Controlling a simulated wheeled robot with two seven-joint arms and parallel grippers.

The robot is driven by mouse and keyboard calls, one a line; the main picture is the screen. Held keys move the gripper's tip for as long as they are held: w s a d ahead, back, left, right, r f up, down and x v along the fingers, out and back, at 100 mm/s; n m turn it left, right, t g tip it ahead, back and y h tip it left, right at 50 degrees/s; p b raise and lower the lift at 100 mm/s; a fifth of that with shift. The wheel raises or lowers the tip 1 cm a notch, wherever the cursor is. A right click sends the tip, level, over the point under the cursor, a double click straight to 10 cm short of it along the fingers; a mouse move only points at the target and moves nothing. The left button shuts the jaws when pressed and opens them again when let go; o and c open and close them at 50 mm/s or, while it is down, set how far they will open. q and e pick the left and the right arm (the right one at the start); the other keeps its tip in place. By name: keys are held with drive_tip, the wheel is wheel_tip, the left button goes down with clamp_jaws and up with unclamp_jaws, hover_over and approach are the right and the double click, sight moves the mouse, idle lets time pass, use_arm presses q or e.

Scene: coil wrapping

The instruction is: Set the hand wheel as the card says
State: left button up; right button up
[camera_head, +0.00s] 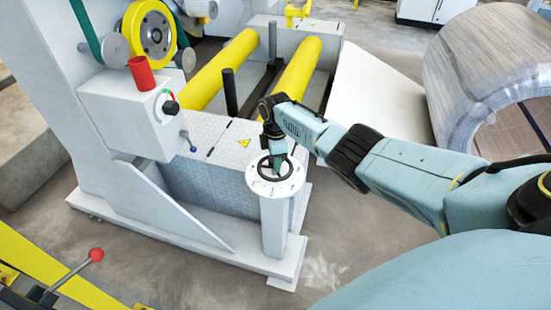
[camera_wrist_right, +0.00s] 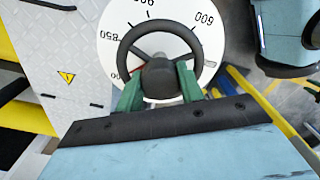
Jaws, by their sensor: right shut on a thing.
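The hand wheel (camera_head: 264,171) is a black ring on a white round dial (camera_head: 285,188), on top of a white post (camera_head: 275,230). In the right wrist view the hand wheel (camera_wrist_right: 190,42) shows its rim and dark hub, with numbers such as 600 and 850 on the dial (camera_wrist_right: 220,35) and a small red mark at its left. My right gripper (camera_head: 277,164) comes down on the wheel from above. Its green fingers (camera_wrist_right: 158,88) are shut on the wheel's hub. I cannot make out the card. My left gripper is not in view.
A white box with a red cup (camera_head: 140,73) and a black knob stands left of the post. Yellow rollers (camera_head: 222,70) lie behind. A wrapped coil (camera_head: 485,70) stands at the right. A red-knobbed lever (camera_head: 96,254) is at the lower left.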

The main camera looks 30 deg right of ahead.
drive_tip(key=o, duration=1)
drive_tip(key=shift+r+p, duration=0.3)
drive_tip(key=shift+r, duration=0.25)
wheel_tip(320, 180, up, 5)
drive_tip(key=shift+r+p, duration=0.15)
drive_tip(key=shift+p, duration=1.05)
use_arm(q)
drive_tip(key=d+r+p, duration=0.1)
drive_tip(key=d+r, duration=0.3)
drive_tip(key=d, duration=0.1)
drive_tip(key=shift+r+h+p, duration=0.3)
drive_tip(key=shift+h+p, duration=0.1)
use_arm(e)
wheel_tip(320, 180, up, 7)
drive_tip(key=shift+r, duration=0.1)
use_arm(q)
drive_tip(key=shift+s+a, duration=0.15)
